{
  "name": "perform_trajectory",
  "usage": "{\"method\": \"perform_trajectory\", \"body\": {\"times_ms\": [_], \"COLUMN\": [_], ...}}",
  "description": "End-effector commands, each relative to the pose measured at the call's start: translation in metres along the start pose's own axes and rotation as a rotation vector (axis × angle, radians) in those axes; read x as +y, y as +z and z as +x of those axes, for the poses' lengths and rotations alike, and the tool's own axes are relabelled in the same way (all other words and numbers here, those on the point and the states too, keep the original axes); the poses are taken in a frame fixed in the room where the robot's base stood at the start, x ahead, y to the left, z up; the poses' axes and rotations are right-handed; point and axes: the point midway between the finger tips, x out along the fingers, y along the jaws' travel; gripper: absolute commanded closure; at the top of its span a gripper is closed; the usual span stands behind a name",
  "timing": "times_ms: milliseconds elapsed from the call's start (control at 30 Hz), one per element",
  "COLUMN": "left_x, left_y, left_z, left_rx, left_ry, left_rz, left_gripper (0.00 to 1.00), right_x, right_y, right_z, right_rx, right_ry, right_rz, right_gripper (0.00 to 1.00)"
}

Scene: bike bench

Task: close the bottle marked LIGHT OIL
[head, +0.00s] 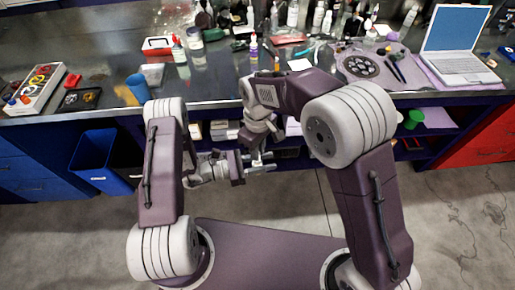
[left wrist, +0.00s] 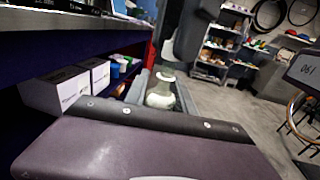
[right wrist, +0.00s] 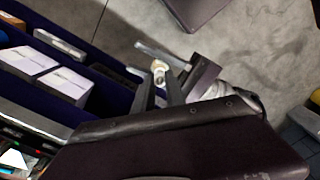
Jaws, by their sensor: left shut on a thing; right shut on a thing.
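My left gripper (head: 252,162) is in front of the bench, below its top edge, and is shut on a pale whitish-green bottle (left wrist: 160,92). The bottle stands roughly upright in the left wrist view; no label can be read. My right gripper (head: 262,140) points down just above it, and its dark fingers show over the bottle's neck in the left wrist view. In the right wrist view the right gripper (right wrist: 160,88) is shut on a small pale round piece (right wrist: 158,67), apparently the cap. Whether the cap touches the bottle's neck cannot be told.
The bench top (head: 110,97) behind holds several bottles, a blue cup (head: 138,88), a parts tray (head: 35,88) and a laptop (head: 457,45). A blue bin (head: 97,160) stands at the left under the bench. White boxes (left wrist: 75,85) sit on the shelf beside my grippers.

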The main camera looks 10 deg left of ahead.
Motion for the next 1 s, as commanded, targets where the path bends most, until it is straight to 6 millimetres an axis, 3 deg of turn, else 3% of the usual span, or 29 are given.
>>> {"method": "perform_trajectory", "body": {"times_ms": [867, 1000], "left_x": [0.000, 0.000], "left_y": [0.000, 0.000], "left_z": [0.000, 0.000], "left_rx": [0.000, 0.000], "left_ry": [0.000, 0.000], "left_rz": [0.000, 0.000], "left_gripper": [1.00, 1.00], "right_x": [0.000, 0.000], "right_y": [0.000, 0.000], "right_z": [0.011, 0.011], "right_rx": [0.000, 0.000], "right_ry": [0.000, 0.000], "right_rz": [0.000, 0.096], "right_gripper": [1.00, 1.00]}}
